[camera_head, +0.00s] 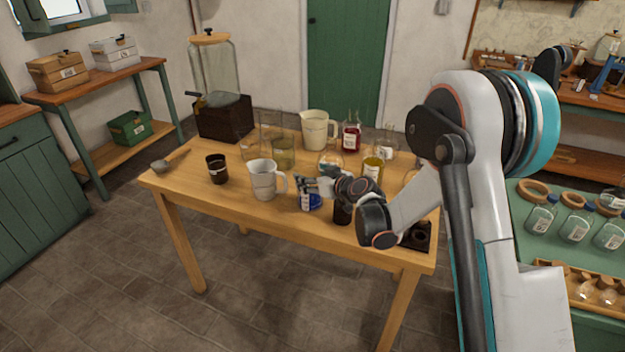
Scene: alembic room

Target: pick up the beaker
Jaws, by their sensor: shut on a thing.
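My gripper (304,185) is over the front part of the wooden table, its fingers shut on a small clear vessel with blue contents and a pale label, which I take to be the beaker (313,203). The fingers hide its upper part. It is low over the tabletop, and I cannot tell whether its base touches the wood. A white jug (262,181) with a handle stands just left of my gripper, close to the fingers.
The table (190,186) is crowded. A dark cup (217,169) stands left, and a large cream jug (314,131), a red bottle (351,137) and a yellow jar (373,168) stand behind. A dark vessel (342,213) is right of the beaker. The left front is clear.

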